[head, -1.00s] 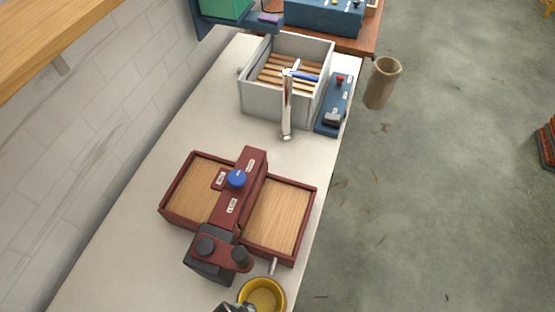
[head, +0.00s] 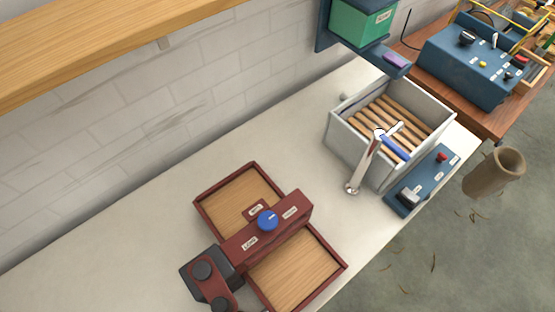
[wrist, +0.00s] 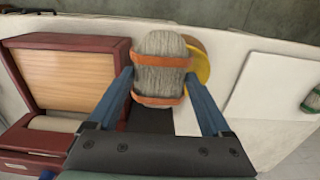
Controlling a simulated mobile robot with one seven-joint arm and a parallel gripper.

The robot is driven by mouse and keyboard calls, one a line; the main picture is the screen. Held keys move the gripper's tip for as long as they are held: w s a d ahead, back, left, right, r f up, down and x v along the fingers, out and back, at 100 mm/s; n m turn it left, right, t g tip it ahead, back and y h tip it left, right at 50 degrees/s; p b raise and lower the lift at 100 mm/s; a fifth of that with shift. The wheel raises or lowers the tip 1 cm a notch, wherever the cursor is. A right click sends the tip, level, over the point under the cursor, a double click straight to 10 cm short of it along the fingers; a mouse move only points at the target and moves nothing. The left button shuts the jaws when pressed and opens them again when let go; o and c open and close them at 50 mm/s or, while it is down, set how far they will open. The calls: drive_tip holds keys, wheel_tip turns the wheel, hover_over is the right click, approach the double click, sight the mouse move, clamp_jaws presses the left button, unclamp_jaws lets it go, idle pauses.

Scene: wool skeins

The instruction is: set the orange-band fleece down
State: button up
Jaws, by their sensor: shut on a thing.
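The orange-band fleece (wrist: 161,72), a grey woolly bundle with two orange bands, is in the wrist view. My gripper (wrist: 162,88) is shut on it, with one blue finger on each side. It is held above the white counter, in front of a yellow round bowl that it partly hides. Neither my gripper nor the fleece shows in the head view.
A dark red machine with wooden trays (head: 238,190) stands on the counter (head: 120,240). A grey slatted box (head: 355,150) and a blue control panel (head: 425,180) stand farther right. In the wrist view, a white board (wrist: 270,90) lies right of the yellow bowl (wrist: 203,66).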

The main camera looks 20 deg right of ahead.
drive_tip(key=p, duration=0.4)
hover_over(293, 269)
drive_tip(key=shift+d+f, duration=0.1)
drive_tip(key=shift+f, duration=0.2)
drive_tip(key=shift+f+p, duration=0.55)
drive_tip(key=shift+f, duration=0.9)
drive_tip(key=shift+f, duration=0.1)
drive_tip(key=shift+f, duration=0.1)
drive_tip(key=o, duration=1.1)
wheel_tip(293, 269, up, 12)
drive_tip(key=shift+r+b, duration=0.2)
drive_tip(key=shift+b, duration=0.2)
